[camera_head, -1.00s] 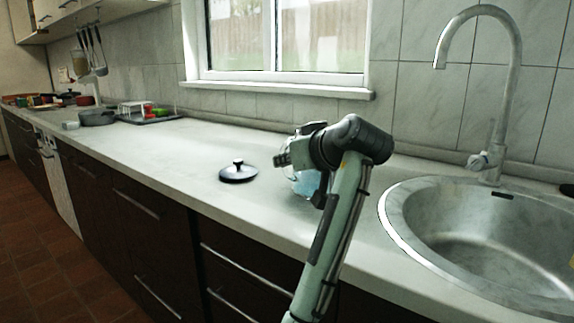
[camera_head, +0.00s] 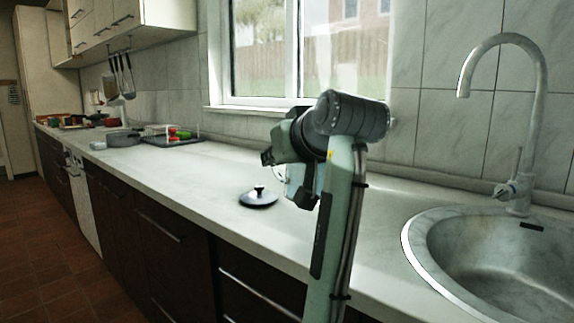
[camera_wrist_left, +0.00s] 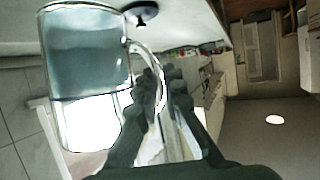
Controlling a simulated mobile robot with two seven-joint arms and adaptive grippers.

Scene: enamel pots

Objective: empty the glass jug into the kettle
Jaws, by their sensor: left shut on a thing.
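The glass jug (camera_head: 292,184) is mostly hidden behind my left gripper in the head view. The left wrist view shows it large (camera_wrist_left: 88,60), with bluish liquid filling roughly half. My left gripper (camera_head: 268,157) is shut on the jug's handle (camera_wrist_left: 159,80), with its dark fingers (camera_wrist_left: 152,105) around it. The jug looks about upright and above the counter. A black lid with a knob (camera_head: 258,197) lies on the counter just left of the jug. I cannot make out a kettle. My right gripper is out of view.
The sink (camera_head: 490,262) and its tall tap (camera_head: 535,120) are at the right. A grey pot (camera_head: 123,138) and a tray with red and green items (camera_head: 178,141) stand farther along the counter (camera_head: 190,182). The counter between tray and lid is clear.

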